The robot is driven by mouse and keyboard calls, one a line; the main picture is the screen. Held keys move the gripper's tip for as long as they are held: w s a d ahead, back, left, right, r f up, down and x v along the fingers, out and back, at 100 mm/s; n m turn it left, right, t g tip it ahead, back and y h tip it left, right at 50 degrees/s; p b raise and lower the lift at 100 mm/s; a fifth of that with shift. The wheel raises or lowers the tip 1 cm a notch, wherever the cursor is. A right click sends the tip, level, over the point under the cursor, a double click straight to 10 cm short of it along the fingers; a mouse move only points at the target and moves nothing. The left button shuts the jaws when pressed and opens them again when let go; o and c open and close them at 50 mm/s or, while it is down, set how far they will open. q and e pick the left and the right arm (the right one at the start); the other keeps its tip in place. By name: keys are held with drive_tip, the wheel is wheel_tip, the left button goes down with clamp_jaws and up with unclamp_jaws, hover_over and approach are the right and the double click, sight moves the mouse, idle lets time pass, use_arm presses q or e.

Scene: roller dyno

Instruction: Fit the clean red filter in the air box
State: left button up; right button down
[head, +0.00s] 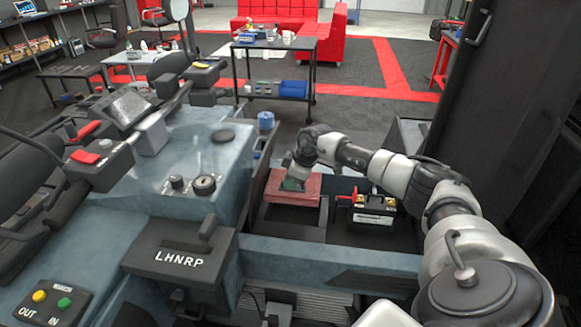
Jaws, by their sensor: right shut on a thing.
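The red filter (297,190) is a flat red block in the middle of the head view. It is over the dark open-topped air box (290,222), and I cannot tell whether it rests on the rim or is held just above it. My right gripper (290,184) reaches in from the right and is shut on the red filter at its left part. The fingertips are small and partly hidden by the wrist. My left gripper is not in view.
A black battery (372,209) with red and yellow parts sits right of the air box. A blue-grey beam (330,255) runs in front. The console with levers (190,165) stands left. A dark upright panel (500,110) bounds the right. A cart (275,70) stands behind.

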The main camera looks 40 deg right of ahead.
sight(291, 190)
drive_tip(key=shift+s+a, duration=0.1)
drive_tip(key=shift+s+f+b, duration=0.1)
drive_tip(key=shift+f+b, duration=0.15)
drive_tip(key=shift+b, duration=0.15)
wheel_tip(291, 190, down, 3)
drive_tip(key=b, duration=0.3)
drive_tip(key=shift+f, duration=0.45)
wheel_tip(291, 190, down, 5)
drive_tip(key=shift+f+b, duration=0.2)
drive_tip(key=shift+b, duration=0.9)
drive_tip(key=shift+p, duration=0.3)
drive_tip(key=shift+r, duration=0.1)
drive_tip(key=shift+p, duration=0.45)
